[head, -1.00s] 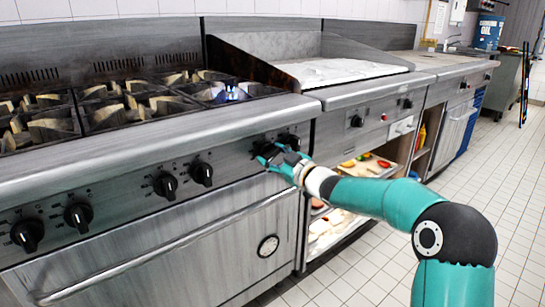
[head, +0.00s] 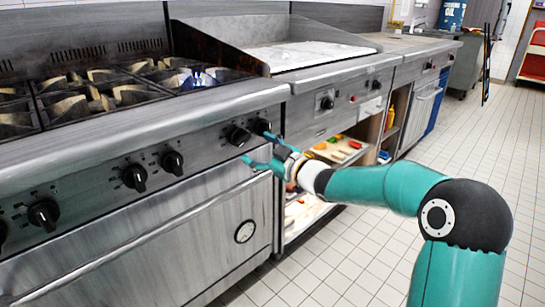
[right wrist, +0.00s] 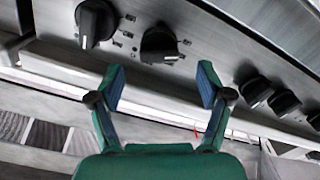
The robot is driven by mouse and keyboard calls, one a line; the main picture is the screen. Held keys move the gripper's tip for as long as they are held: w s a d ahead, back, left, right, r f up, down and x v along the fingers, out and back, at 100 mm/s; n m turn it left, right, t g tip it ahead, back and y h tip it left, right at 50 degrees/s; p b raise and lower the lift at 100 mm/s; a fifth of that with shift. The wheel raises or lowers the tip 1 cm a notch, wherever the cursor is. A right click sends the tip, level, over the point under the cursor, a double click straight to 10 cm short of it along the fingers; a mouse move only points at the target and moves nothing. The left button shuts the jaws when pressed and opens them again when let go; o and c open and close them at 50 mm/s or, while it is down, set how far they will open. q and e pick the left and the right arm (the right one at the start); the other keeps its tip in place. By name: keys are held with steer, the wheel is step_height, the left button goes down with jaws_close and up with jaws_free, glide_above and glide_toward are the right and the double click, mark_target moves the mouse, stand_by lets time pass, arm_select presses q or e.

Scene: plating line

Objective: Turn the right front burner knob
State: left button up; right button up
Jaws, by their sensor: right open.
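The stove's front panel carries several black knobs. The rightmost pair is one knob (head: 237,135) and another (head: 261,127) at its right end. I cannot tell from a label which one is the right front burner knob. My right gripper (head: 256,149) is open just in front of and below this pair, apart from the knobs as far as I can see. In the right wrist view, one knob (right wrist: 159,45) stands beyond the gap between the open fingers (right wrist: 160,85), with nothing between them. Another knob (right wrist: 95,22) is to its left. My left gripper is not in view.
A blue flame (head: 204,77) burns at the right end of the burner grates. The oven door handle (head: 140,243) runs below the knobs. A griddle (head: 310,54) and shelves with food trays (head: 342,150) stand to the right. The tiled floor (head: 400,250) is open.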

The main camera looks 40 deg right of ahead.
steer(key=s, duration=0.5)
steer(key=shift+s+d, duration=0.2)
steer(key=shift+s, duration=0.15)
steer(key=s+a+f+m+g, duration=0.1)
steer(key=a+f+m+g, duration=0.3)
steer(key=f, duration=0.7)
steer(key=a+f+g+y, duration=0.1)
steer(key=a+f, duration=0.6)
steer(key=f, duration=0.3)
steer(key=s+a+f+m+g, duration=0.1)
steer(key=a+f+m+g, duration=0.3)
steer(key=f, duration=0.7)
steer(key=s+a+f+g+y, duration=0.1)
steer(key=s+a+f+g, duration=0.3)
steer(key=s+a+f, duration=0.55)
steer(key=s+a+f+g, duration=0.4)
steer(key=s+a+f, duration=0.25)
steer(key=s, duration=0.65)
step_height(320, 180, up, 35)
steer(key=p, duration=3.5)
steer(key=shift+s+d+p, duration=0.3)
steer(key=shift+d+p, duration=0.1)
